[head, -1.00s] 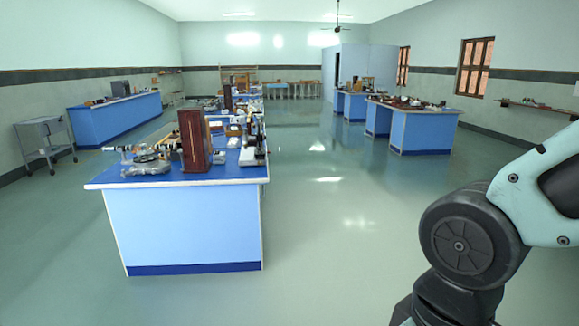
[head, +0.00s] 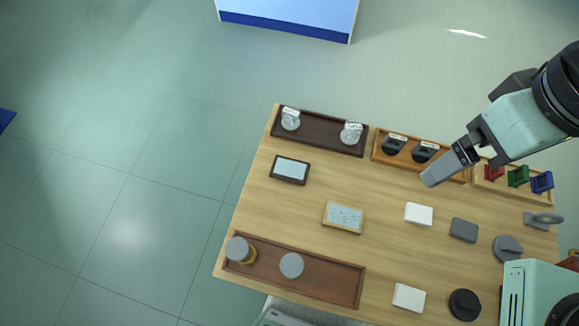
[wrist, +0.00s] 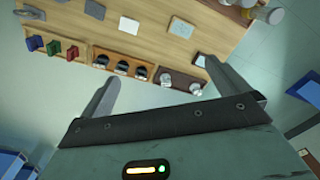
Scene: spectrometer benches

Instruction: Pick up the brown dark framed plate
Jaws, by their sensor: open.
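The dark brown framed plate (head: 290,169) lies flat on the wooden table, with a pale blue face inside its frame. It is near the table's upper left in the head view, just below a dark tray (head: 325,142). In the wrist view, a small framed piece that looks like this plate (wrist: 199,60) shows beside the right finger, partly hidden. My gripper (head: 430,180) is above the table, to the right of the plate and well apart from it. The wrist view shows its fingers (wrist: 160,75) spread with nothing between them.
A light-wood framed plate (head: 343,217) lies nearby. The dark tray bears two white-topped pieces. An orange-brown tray (head: 382,160) holds black pieces. A long brown tray (head: 335,283) holds round pieces. White and grey blocks (head: 463,229) lie at right. Bare wood surrounds the dark plate.

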